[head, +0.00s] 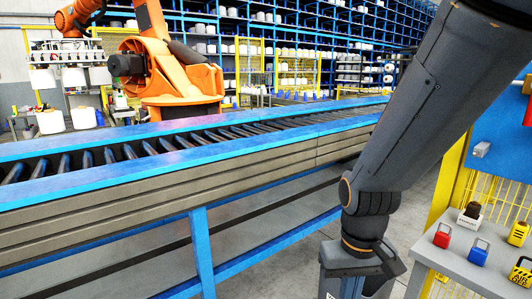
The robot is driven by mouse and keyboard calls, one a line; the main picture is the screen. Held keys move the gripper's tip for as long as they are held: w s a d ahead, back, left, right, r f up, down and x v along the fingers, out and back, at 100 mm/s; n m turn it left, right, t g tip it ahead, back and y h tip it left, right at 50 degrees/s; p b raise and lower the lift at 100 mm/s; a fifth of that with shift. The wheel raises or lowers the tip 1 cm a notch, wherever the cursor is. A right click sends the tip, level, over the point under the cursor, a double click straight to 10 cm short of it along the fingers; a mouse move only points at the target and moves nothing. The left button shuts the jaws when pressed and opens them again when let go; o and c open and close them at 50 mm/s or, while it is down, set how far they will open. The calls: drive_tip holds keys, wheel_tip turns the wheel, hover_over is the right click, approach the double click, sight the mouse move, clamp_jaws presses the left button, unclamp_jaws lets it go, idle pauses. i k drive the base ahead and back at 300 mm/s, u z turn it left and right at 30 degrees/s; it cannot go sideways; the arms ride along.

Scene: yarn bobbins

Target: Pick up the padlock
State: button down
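Several padlock-like items lie on a grey table at the lower right of the head view. A red padlock (442,236) is at the table's left side, and a blue padlock (479,252) is just to its right. A yellow item with black marks (520,276) is near the right edge, partly cut off. Which padlock is meant cannot be told. My arm's dark grey link crosses the view left of the table.
The grey table (455,262) also holds a small white box with a dark top (469,216). A blue panel (497,140) and yellow mesh fence (466,185) stand behind it. A blue roller conveyor (200,158) runs across, with an orange robot arm (180,75) beyond.

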sight(441, 239)
drive_tip(key=z, duration=1.25)
